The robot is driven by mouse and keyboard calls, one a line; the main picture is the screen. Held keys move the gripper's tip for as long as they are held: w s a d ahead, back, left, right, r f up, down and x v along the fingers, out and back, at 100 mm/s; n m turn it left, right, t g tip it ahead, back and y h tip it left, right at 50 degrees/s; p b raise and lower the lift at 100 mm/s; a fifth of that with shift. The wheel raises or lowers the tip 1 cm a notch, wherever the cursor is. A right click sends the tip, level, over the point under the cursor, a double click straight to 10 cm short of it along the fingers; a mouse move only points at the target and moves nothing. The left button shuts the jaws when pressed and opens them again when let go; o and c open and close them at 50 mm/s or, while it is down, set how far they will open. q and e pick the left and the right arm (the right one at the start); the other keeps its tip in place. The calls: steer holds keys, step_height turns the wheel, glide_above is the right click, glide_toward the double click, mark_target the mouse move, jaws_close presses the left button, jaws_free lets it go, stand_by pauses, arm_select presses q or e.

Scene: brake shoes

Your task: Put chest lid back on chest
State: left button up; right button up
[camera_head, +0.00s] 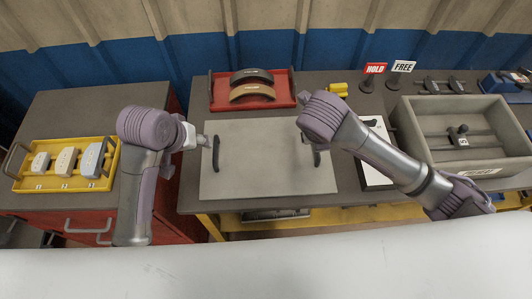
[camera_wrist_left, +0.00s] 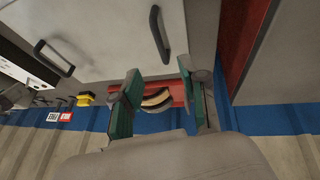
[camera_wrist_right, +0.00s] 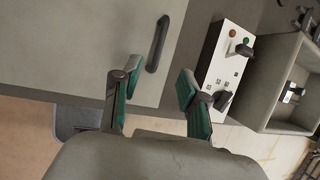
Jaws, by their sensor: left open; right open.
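The chest lid (camera_head: 262,175) is a flat grey panel lying on the table, with a dark handle near each side. The chest (camera_head: 508,167) is an open grey box at the right with dark bars inside. My left gripper (camera_head: 202,140) is open beside the left handle (camera_head: 216,153). In the left wrist view its fingers (camera_wrist_left: 167,90) are apart and empty, with that handle (camera_wrist_left: 160,34) ahead of them. My right gripper (camera_wrist_right: 157,80) is open and empty near the right handle (camera_wrist_right: 157,45); in the head view my arm largely hides it.
A red tray (camera_head: 222,103) with two curved brake shoes sits behind the lid. A white panel (camera_head: 374,178) lies between lid and chest. HOLD and FREE signs (camera_head: 403,66) stand behind. A yellow tray (camera_head: 22,180) with numbered blocks is on the left bench.

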mark_target(215, 150)
arm_select(q)
steer(key=x, duration=1.3)
steer(key=shift+w+d+f, duration=0.1)
steer(key=shift+w+f, duration=0.1)
steer(key=shift+f, duration=0.15)
arm_select(e)
steer(key=x, duration=1.3)
steer(key=shift+w+d+f, duration=0.1)
steer(key=shift+w+f, duration=0.15)
steer(key=shift+f, duration=0.1)
arm_select(q)
jaws_close()
arm_select(e)
jaws_close()
arm_select(q)
steer(key=shift+r, duration=0.1)
arm_select(e)
steer(key=shift+r, duration=0.1)
